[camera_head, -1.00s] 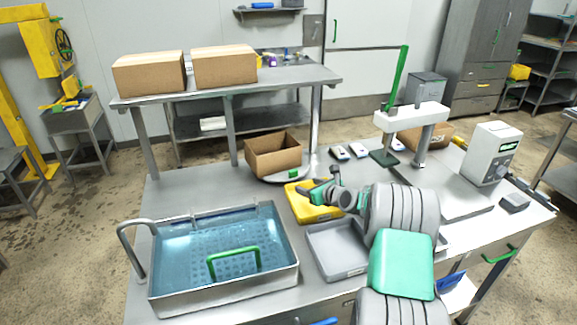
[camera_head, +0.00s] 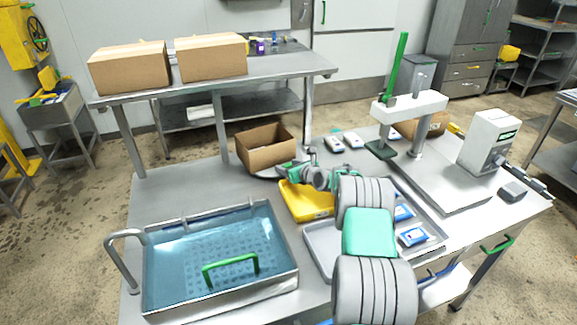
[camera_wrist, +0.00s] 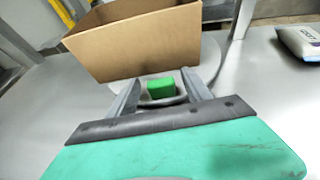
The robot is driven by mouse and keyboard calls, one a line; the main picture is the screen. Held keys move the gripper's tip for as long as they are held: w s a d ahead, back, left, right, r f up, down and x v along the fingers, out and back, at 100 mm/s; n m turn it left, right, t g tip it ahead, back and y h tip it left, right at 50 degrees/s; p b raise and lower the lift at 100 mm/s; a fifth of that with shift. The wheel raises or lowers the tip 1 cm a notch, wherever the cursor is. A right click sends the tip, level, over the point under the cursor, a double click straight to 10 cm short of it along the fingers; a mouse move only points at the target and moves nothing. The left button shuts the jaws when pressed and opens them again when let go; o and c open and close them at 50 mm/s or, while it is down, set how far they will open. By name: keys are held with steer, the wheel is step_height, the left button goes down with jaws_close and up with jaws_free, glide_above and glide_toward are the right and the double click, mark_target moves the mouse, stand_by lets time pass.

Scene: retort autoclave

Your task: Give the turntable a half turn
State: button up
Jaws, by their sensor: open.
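The turntable is a round grey disc at the back of the bench; its rim shows in the wrist view (camera_wrist: 212,62) and a sliver shows in the head view (camera_head: 262,174). An open cardboard box (camera_head: 266,153) stands on it and fills the upper part of the wrist view (camera_wrist: 135,40). A green block (camera_wrist: 161,88) is at the disc's near edge, in front of the box. My gripper (camera_wrist: 160,92) is open, its two fingers on either side of the green block, with gaps visible. In the head view my gripper (camera_head: 287,173) hides the block.
A yellow tray (camera_head: 308,203) and a grey tray with blue-white pouches (camera_head: 412,236) lie under my arm. A water basin (camera_head: 215,250) is at the front left. A press with a green lever (camera_head: 398,65) stands right. Pouches (camera_head: 353,139) lie behind my gripper.

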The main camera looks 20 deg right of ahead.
jaws_close()
stand_by(0.6)
stand_by(0.8)
